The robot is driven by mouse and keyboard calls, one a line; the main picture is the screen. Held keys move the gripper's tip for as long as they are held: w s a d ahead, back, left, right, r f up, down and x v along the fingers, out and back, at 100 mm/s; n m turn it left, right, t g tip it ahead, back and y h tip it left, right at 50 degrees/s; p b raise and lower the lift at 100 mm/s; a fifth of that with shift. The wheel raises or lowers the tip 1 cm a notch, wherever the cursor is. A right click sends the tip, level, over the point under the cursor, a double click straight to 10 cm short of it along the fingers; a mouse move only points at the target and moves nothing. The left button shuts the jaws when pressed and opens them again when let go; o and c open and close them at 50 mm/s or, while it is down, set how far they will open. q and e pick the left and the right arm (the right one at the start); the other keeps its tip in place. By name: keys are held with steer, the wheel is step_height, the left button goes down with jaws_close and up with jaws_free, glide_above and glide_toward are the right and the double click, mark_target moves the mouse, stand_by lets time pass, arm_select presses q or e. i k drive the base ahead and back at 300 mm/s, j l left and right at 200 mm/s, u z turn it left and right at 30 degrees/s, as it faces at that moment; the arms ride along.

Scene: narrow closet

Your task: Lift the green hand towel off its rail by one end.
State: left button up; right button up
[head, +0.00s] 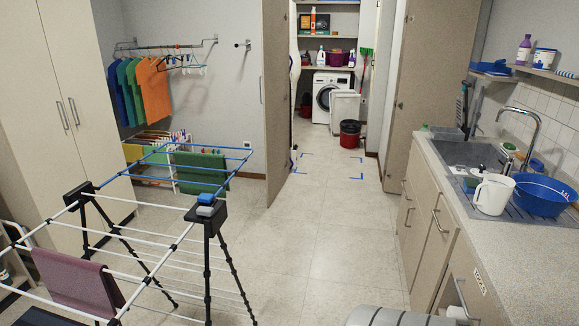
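A dark green towel (200,171) hangs folded over a rail, seen through the far, blue-railed part of the drying rack (172,233). I cannot tell for certain which rail bears it. Its lower part is partly crossed by the rack's bars. Neither of my grippers shows in the head view, and nothing touches the towel.
A purple towel (76,281) hangs on the rack's near part. Behind stands a smaller white rack (172,148) with coloured cloths. Shirts (153,90) hang on the wall rail. A counter with a sink (466,153) lines the right. The middle floor (310,235) is clear.

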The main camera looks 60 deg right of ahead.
mark_target(190, 158)
steer(key=z, duration=1.4)
steer(key=i+l+z, duration=0.15)
steer(key=i+l, duration=0.2)
steer(key=l, duration=0.1)
